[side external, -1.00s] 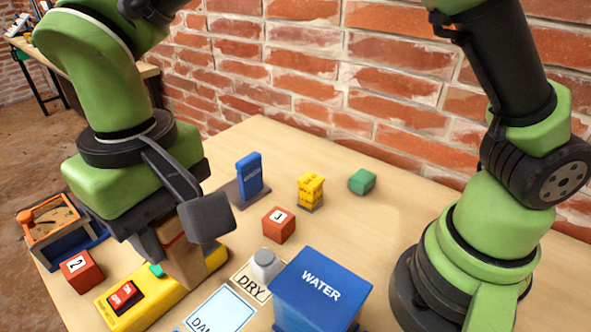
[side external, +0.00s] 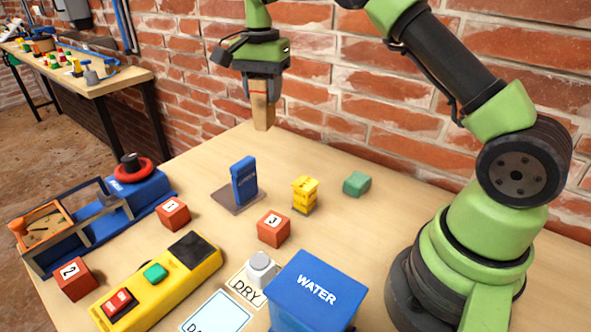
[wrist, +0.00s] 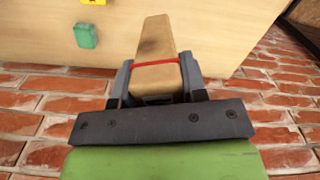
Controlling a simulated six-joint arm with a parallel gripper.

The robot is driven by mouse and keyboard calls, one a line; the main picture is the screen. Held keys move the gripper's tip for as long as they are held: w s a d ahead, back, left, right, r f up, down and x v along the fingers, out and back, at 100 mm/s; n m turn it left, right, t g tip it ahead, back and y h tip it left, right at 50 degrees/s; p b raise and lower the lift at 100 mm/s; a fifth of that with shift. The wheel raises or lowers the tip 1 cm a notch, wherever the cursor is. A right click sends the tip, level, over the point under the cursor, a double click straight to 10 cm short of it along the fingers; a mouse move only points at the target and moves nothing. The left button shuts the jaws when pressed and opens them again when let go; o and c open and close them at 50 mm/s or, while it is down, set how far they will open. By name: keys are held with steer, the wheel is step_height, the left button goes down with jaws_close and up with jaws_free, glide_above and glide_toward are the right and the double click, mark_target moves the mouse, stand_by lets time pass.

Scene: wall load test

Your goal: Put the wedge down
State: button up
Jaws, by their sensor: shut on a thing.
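The wedge (side external: 262,112) is a tan wooden piece with a red line across it. My gripper (side external: 262,88) is shut on its upper part and holds it pointing down, near the brick wall at the back of the table. It looks raised above the tabletop, but the exact gap is hard to tell. In the wrist view the wedge (wrist: 156,50) sits between the two fingers of my gripper (wrist: 157,78), and its narrower end points away from them.
A blue upright block (side external: 244,182), a yellow block (side external: 305,193) and a green block (side external: 357,183) stand nearest the wedge. Numbered red cubes (side external: 273,228), a yellow button box (side external: 160,283) and a blue WATER box (side external: 315,290) are further forward. The brick wall (side external: 350,90) is close behind.

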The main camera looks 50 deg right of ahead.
steer(key=s+d+m, duration=0.1)
steer(key=d+m, duration=0.3)
steer(key=d, duration=0.5)
steer(key=f, duration=1.5)
steer(key=shift+s+a, duration=0.15)
steer(key=shift+a, duration=0.05)
steer(key=shift+f, duration=0.2)
steer(key=o, duration=0.9)
steer(key=shift+o, duration=0.2)
steer(key=shift+r, duration=0.1)
